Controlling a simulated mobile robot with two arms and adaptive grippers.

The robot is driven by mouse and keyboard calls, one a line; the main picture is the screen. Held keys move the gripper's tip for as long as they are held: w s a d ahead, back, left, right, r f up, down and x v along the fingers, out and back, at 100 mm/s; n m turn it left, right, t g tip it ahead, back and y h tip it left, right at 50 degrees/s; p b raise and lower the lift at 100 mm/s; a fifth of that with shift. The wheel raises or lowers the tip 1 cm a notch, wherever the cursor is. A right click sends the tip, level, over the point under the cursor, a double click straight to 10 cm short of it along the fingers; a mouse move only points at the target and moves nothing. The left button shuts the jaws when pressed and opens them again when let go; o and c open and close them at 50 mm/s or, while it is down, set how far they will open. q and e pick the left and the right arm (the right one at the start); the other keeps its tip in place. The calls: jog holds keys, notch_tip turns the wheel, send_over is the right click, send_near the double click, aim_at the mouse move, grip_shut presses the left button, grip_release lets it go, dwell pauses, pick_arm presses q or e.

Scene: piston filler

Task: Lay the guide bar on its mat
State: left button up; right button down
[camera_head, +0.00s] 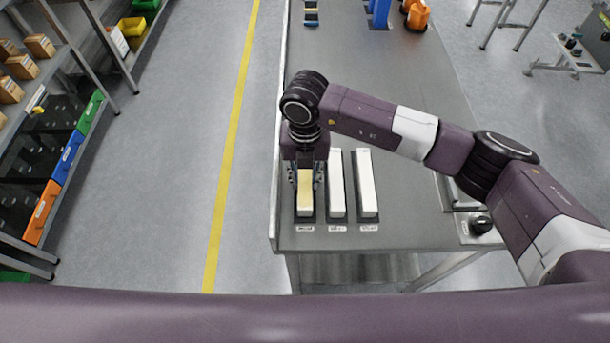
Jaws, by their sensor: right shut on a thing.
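The guide bar (305,196), a pale block with a yellowish top, is at the left end of a row of three bars near the bench's front left corner. My right gripper (304,183) points down from above and is shut on it. A dark mat (305,219) shows around the bar's near end, with a small label in front. The bar is over this mat and lined up with it; I cannot tell if it touches. The gripper hides the bar's far end. My left gripper is not in view.
Two white bars, a middle one (336,190) and a right one (367,188), lie on dark mats close to the right of the gripper. A black knob (480,224) is on the bench's right side.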

aim_at(305, 182)
jog(key=shift+f, duration=0.3)
jog(key=c, duration=1.6)
grip_release()
jog(key=shift+r, duration=0.2)
jog(key=shift+r+b, duration=0.3)
jog(key=shift+r, duration=0.05)
notch_tip(305, 182, up, 11)
jog(key=b, duration=0.3)
jog(key=shift+r, duration=0.1)
